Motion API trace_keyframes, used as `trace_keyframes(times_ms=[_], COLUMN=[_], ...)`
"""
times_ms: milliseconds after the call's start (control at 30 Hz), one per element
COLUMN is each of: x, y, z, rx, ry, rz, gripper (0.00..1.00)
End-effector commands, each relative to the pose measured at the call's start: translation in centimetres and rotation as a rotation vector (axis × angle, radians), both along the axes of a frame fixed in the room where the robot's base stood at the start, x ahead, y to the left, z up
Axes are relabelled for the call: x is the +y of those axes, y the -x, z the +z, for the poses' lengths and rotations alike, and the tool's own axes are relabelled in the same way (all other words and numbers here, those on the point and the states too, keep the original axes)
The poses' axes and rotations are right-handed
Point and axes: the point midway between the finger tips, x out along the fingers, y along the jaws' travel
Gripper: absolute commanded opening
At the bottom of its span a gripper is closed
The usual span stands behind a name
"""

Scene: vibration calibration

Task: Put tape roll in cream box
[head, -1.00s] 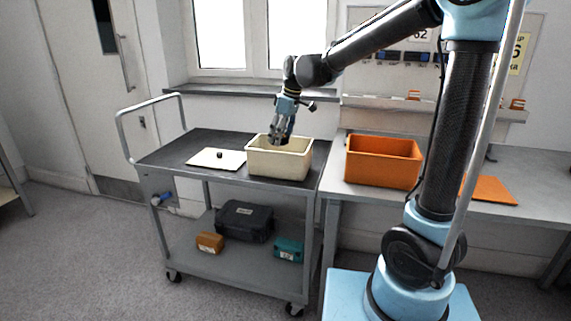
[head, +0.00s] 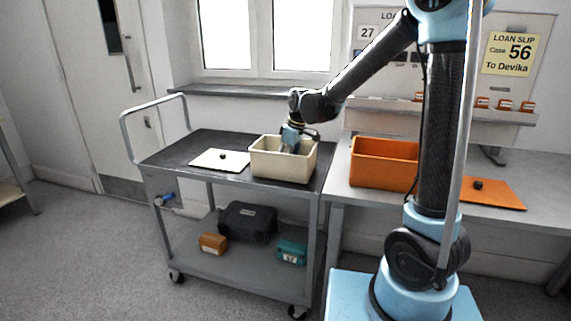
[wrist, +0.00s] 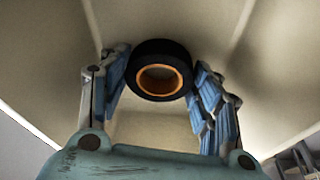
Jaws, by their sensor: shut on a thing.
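The cream box (head: 281,170) stands open on the top shelf of the cart. My gripper (head: 289,148) reaches down into it, and its fingertips are hidden behind the box wall in the head view. In the wrist view the black tape roll (wrist: 160,48), with an orange inner ring, sits between the two blue-padded fingers of my gripper (wrist: 162,78). The fingers are shut on it. The pale box walls surround the roll and fingers. Whether the roll touches the box floor cannot be told.
An orange box (head: 378,166) and orange lid (head: 497,198) are on the bench to the right. Cases sit on the cart's lower shelf.

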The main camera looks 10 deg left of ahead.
Motion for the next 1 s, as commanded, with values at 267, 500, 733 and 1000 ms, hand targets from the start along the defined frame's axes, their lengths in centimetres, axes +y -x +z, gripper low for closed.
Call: trace_keyframes(times_ms=[267, 500, 733, 1000], x=[-0.01, 0.01, 0.01, -0.08], y=[0.01, 0.01, 0.02, 0.1], z=[-0.48, -0.64, -0.63, -0.01], rx=[0.0, 0.0, 0.0, 0.0], ry=[0.0, 0.0, 0.0, 0.0], rz=[0.0, 0.0, 0.0, 0.001], gripper=[0.34, 0.76, 0.78, 0.78])
